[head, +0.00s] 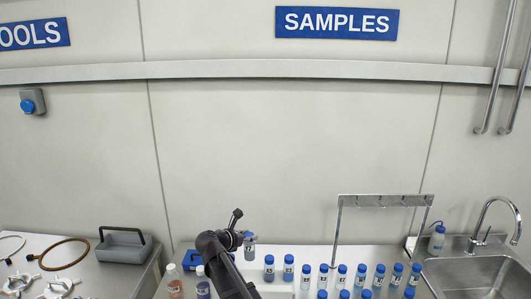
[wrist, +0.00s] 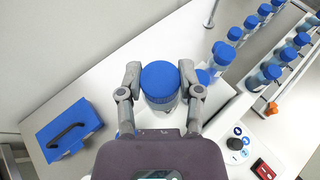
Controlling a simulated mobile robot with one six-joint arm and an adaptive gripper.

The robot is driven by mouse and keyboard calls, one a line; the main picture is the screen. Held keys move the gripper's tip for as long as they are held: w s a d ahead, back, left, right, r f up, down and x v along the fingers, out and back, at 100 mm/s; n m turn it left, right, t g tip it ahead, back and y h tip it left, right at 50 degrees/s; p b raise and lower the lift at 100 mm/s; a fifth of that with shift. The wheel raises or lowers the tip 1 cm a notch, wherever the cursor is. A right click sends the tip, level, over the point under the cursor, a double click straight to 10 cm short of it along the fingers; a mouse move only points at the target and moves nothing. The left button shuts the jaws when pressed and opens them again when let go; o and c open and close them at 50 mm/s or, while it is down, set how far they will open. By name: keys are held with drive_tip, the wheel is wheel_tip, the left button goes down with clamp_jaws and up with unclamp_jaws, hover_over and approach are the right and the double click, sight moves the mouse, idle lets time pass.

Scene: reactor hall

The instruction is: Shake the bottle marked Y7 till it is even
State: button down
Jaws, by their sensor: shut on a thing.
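My gripper (wrist: 161,92) is shut on a blue-capped bottle (wrist: 160,84), with one finger on each side just below the cap. In the head view the held bottle (head: 250,248) shows behind my gripper (head: 243,236), roughly upright and above the bench. Its label is too small to read surely, so I cannot confirm Y7. Its lower part and the evenness of its contents are hidden or too small to tell.
Several blue-capped bottles (head: 307,273) stand in rows to the right. A blue case (wrist: 68,130) with a black handle lies left of my gripper. A black knob (wrist: 236,144) sits on a white device. A sink (head: 477,272) is at far right.

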sight(245, 245)
drive_tip(key=shift+f+b, duration=1.8)
drive_tip(key=shift+f, duration=0.3)
drive_tip(key=shift+r, duration=0.25)
wheel_tip(245, 245, up, 4)
drive_tip(key=p, duration=0.4)
drive_tip(key=shift+r+p, duration=0.15)
drive_tip(key=shift+p, duration=0.2)
drive_tip(key=shift+f, duration=0.2)
wheel_tip(245, 245, down, 4)
drive_tip(key=b, duration=0.4)
drive_tip(key=shift+f+b, duration=0.15)
drive_tip(key=shift+b, duration=0.2)
